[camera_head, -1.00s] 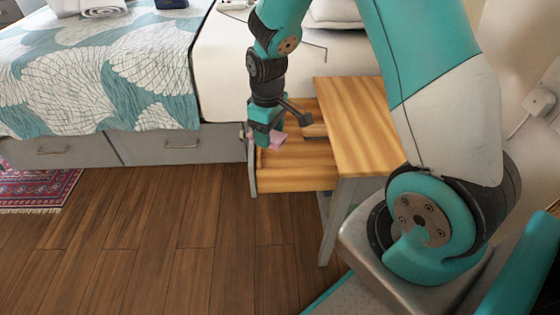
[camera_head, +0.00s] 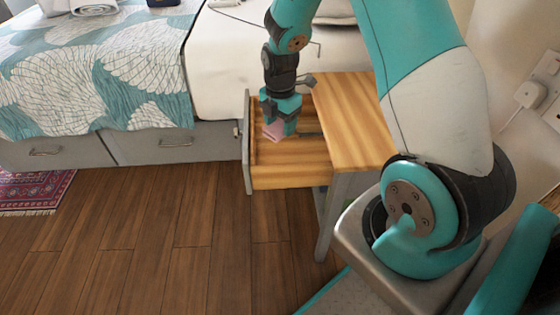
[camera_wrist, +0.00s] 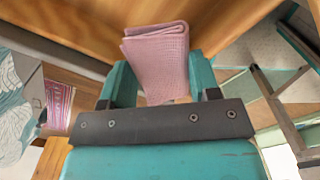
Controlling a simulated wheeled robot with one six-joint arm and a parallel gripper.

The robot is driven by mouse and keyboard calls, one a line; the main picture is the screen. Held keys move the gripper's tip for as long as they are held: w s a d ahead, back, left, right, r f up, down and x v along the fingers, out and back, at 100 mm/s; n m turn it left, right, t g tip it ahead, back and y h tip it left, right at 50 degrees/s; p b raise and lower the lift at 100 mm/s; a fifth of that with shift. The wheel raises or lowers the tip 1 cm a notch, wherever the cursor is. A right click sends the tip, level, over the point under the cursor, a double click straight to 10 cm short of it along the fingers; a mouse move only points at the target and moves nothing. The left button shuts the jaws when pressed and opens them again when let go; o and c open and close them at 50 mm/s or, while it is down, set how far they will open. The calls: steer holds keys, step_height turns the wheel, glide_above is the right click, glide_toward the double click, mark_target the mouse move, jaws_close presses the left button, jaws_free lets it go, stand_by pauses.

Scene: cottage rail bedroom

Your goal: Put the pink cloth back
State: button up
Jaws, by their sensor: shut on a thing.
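The pink cloth (camera_head: 272,132) is a small folded piece held at the tips of my gripper (camera_head: 280,124). In the wrist view the folded cloth (camera_wrist: 157,62) stands between the two teal fingers of my gripper (camera_wrist: 160,82). The drawer (camera_head: 290,177) of the wooden-topped bedside table (camera_head: 345,120) is pulled open toward the left. My gripper points down over the drawer opening, with the cloth in its left-hand part. Whether the cloth touches the drawer floor I cannot tell.
The bed (camera_head: 215,75) with a teal and white patterned cover stands behind and left, with grey drawers (camera_head: 180,143) below. Wooden floor (camera_head: 130,225) is clear in front. A patterned rug (camera_head: 35,190) lies at the left. A wall socket with a plug (camera_head: 530,95) is at the right.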

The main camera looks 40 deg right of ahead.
mark_target(280, 157)
step_height(280, 157, down, 13)
steer(key=b, duration=0.3)
steer(key=shift+r, duration=0.1)
steer(key=o, duration=0.9)
